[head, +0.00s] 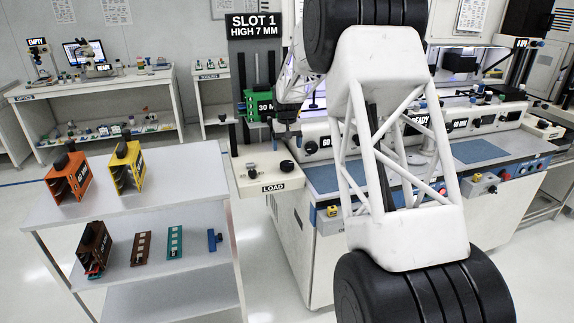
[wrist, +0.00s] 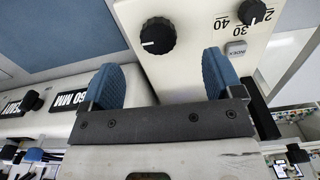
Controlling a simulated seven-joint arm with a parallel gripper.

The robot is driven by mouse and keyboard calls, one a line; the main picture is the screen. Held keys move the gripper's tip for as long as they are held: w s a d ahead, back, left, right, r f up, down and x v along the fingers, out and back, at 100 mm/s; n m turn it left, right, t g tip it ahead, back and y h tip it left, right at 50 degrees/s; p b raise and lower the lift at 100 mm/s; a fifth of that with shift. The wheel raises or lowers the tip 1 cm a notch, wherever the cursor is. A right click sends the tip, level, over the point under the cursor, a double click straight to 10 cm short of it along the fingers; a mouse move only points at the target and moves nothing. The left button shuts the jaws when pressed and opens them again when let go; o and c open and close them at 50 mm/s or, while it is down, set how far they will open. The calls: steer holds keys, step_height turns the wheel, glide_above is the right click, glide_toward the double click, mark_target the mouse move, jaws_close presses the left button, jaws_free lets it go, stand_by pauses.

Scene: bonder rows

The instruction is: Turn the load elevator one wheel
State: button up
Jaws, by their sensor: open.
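The load elevator stands in the middle of the head view, with a green magazine (head: 262,106) marked 30 M on it. Below is its cream panel (head: 266,187), labelled LOAD. A large black wheel (head: 288,167) with a white pointer line sits on the panel's right; it also shows in the wrist view (wrist: 157,36). A second black dial (wrist: 258,10) has a number scale including 30 and 40, beside an INDEX button (wrist: 236,48). My gripper (head: 288,132) is above the panel. Its blue-padded fingers (wrist: 163,80) are open and empty, with the large wheel ahead between them, apart from it.
A sign (head: 254,27) reads SLOT 1 HIGH 7 MM. The bonder machine (head: 315,222) with blue mats adjoins the panel on the right. A shelf cart (head: 190,190) at left holds orange, yellow and brown magazines. My white arm hides part of the machine.

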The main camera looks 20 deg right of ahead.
mark_target(287, 163)
steer(key=w+f, duration=0.1)
steer(key=w+d+f, duration=0.1)
steer(key=w+f, duration=0.1)
stand_by(0.4)
steer(key=shift+f, duration=3.85)
steer(key=c, duration=0.9)
steer(key=shift+c, duration=0.2)
